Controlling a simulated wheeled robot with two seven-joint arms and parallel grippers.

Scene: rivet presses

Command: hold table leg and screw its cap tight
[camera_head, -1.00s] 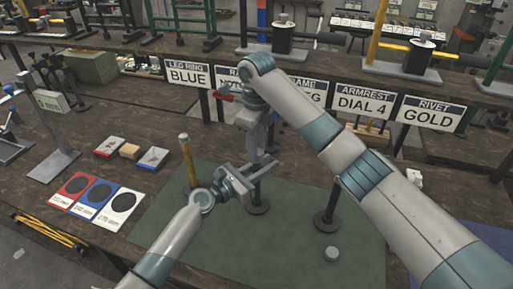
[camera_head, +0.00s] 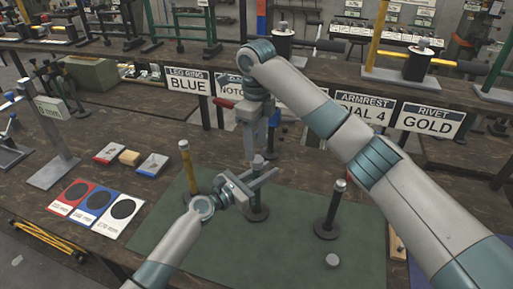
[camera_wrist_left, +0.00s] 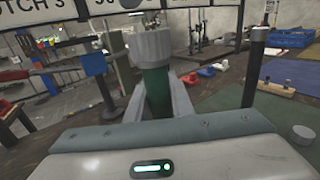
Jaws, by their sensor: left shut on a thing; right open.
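A green table leg (camera_head: 257,196) stands on a round dark foot on the green mat. A grey cap (camera_wrist_left: 150,47) sits on its top; the cap also shows in the head view (camera_head: 258,161). My left gripper (camera_head: 257,183) is shut around the upper leg, below the cap, with a finger on each side in the left wrist view (camera_wrist_left: 158,108). My right gripper (camera_head: 262,147) is open and points down, just above and behind the cap in the head view. Its fingertips are hard to make out, and I cannot tell the exact gap to the cap.
A yellow post (camera_head: 188,165) and a black post (camera_head: 333,207) stand on the mat (camera_head: 290,240) either side. A loose grey cap (camera_head: 332,261) lies at the front right. Signs (camera_head: 425,120) line the back. Red, blue and white cards (camera_head: 97,198) lie at the left.

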